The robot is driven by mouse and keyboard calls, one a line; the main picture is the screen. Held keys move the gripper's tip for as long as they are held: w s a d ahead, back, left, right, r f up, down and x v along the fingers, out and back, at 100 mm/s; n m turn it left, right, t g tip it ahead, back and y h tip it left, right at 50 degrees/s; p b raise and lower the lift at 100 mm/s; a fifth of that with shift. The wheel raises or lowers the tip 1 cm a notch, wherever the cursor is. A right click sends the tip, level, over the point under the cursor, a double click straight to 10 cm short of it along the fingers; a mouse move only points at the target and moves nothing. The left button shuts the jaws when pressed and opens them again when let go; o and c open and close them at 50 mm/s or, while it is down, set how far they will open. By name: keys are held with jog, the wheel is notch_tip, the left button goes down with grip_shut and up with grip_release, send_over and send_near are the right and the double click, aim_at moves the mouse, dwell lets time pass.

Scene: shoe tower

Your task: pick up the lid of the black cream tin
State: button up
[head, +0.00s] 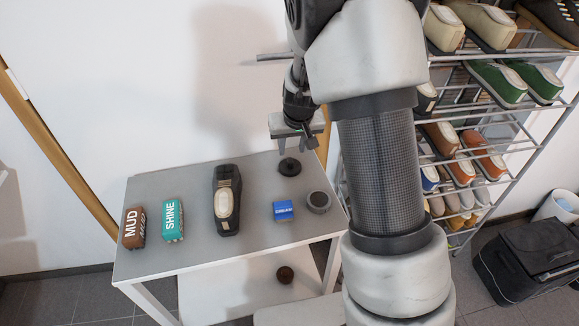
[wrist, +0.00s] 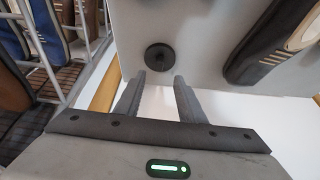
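The black cream tin (head: 289,168) stands near the back right of the grey table and is topped by a small round knob. In the wrist view it is a dark disc (wrist: 158,58) with its knob in the middle, just beyond the fingertips. I cannot tell where lid and tin part. My gripper (wrist: 160,80) is open and empty, its two fingers apart and pointing towards the tin. In the head view my gripper (head: 302,140) hangs above and behind the tin, not touching it.
A grey-topped round tin (head: 318,201) and a blue box (head: 283,210) stand in front of the black tin. A dark shoe (head: 227,200), a teal SHINE brush (head: 172,220) and a brown MUD brush (head: 134,228) are further left. A shoe rack (head: 480,140) stands at right.

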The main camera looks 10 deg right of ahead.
aim_at(290, 160)
jog(key=b+x, duration=0.2)
jog(key=x, duration=0.6)
jog(key=shift+w+d+f, duration=0.1)
jog(key=shift+w+f, duration=0.05)
jog(key=shift+f, duration=0.05)
grip_shut()
